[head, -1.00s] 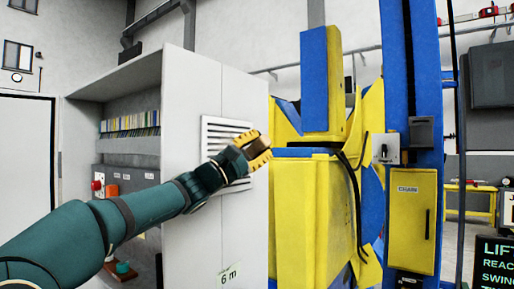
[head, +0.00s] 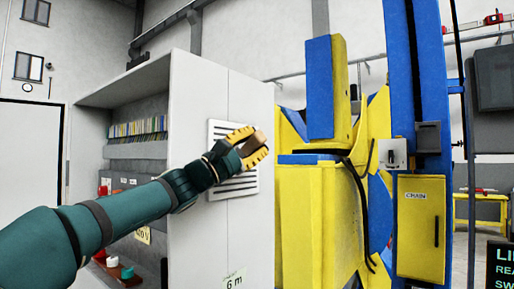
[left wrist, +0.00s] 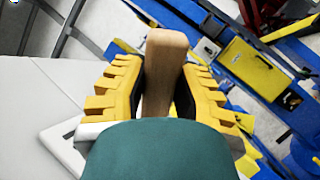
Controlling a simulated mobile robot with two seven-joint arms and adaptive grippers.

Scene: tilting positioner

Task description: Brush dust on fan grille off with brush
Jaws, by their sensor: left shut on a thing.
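The fan grille (head: 236,187) is a white panel with dark horizontal slats on the side of a pale grey cabinet. My left gripper (head: 252,148) has yellow ridged fingers and is in front of the grille's upper right part, hiding some of its slats. It is shut on the brush (left wrist: 164,62), of which a wooden brown part shows between the fingers in the left wrist view. The bristles are hidden, and I cannot tell whether the brush touches the grille. A corner of the grille (left wrist: 58,138) shows at lower left there. I cannot make out dust. My right gripper is out of view.
The cabinet (head: 250,250) has open shelves with coloured binders (head: 133,129) on its left. A yellow and blue machine (head: 318,215) stands close to its right, with black cables and a yellow chain box (head: 421,228).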

